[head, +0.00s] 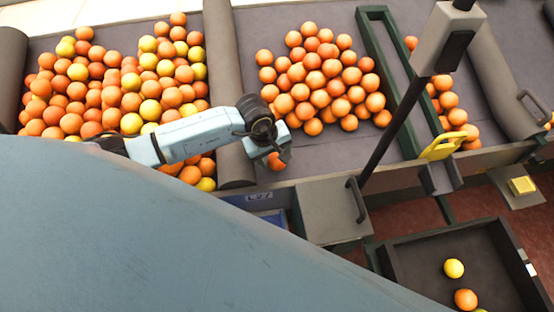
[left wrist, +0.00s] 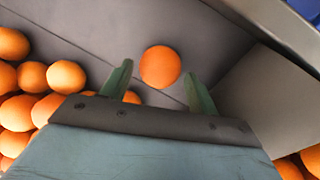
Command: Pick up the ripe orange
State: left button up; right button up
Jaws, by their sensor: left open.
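A single ripe orange (left wrist: 160,67) lies on the grey belt, between and just beyond the fingertips of my left gripper (left wrist: 158,82) in the left wrist view. The gripper is open, with one green finger on each side of the orange, and I cannot tell if either touches it. In the head view my left gripper (head: 279,152) points down over this orange (head: 276,162), which is partly hidden by it. A heap of oranges (head: 322,78) lies on the middle belt beyond it. My right gripper does not show.
A left belt (head: 120,30) carries mixed orange and yellow fruit. A dark divider (head: 222,60) separates the belts. A dark bin (head: 410,262) at lower right holds a yellow and an orange fruit. A post with a box (head: 445,40) stands to the right.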

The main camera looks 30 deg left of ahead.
pick_arm(q)
jog(key=shift+x, duration=0.9)
jog(key=shift+r, duration=0.1)
jog(key=shift+c, duration=0.3)
jog(key=c, duration=0.7)
jog(key=shift+c, duration=0.2)
jog(key=shift+r, duration=0.15)
